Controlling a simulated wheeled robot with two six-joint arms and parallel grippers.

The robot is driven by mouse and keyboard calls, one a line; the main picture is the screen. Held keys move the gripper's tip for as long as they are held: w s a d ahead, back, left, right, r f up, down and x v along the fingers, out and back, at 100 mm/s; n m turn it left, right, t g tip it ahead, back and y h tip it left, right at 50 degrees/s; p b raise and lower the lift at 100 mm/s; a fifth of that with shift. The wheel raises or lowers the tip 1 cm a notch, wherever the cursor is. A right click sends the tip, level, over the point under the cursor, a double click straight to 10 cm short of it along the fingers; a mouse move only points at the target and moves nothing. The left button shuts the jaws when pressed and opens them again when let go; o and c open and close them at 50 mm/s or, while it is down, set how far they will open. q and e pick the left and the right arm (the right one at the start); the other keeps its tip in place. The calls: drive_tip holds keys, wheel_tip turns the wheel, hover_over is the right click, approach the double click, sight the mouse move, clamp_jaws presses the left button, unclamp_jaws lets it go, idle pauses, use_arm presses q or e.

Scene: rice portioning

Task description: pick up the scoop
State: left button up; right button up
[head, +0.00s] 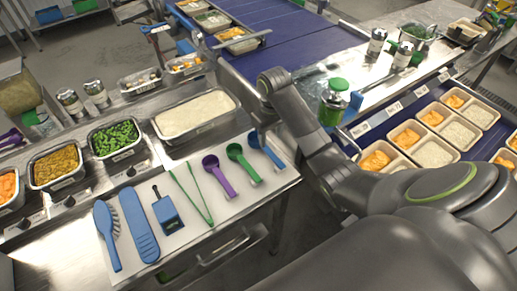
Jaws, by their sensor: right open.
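Three scoops lie on a white mat (188,234) on the steel counter: a purple scoop (222,180), a green scoop (245,167) and a blue scoop (269,154) at the right end of the row. My right gripper (262,128) is open and points down close to the blue scoop's upper end. My wrist partly covers that area, so I cannot tell whether the fingers touch it. My left gripper is out of view.
A rice pan (195,113) sits behind the scoops. Food pans and a blue conveyor (262,62) are behind; filled trays (434,153) stand right.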

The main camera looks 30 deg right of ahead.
sight(271, 153)
wheel_tip(271, 153, down, 4)
drive_tip(key=b, duration=0.2)
drive_tip(key=shift+r+b, duration=0.15)
drive_tip(key=shift+b, duration=0.2)
drive_tip(key=shift+f+b, duration=0.5)
drive_tip(key=shift+f, duration=0.05)
drive_tip(key=shift+d+f, duration=0.1)
drive_tip(key=shift+f, duration=0.2)
drive_tip(key=f, duration=0.1)
drive_tip(key=f+p, duration=0.1)
drive_tip(key=f, duration=0.1)
drive_tip(key=shift+w+d+f, duration=0.15)
drive_tip(key=shift+w+d, duration=0.1)
drive_tip(key=shift+f, duration=0.6)
clamp_jaws()
drive_tip(key=shift+r, duration=0.15)
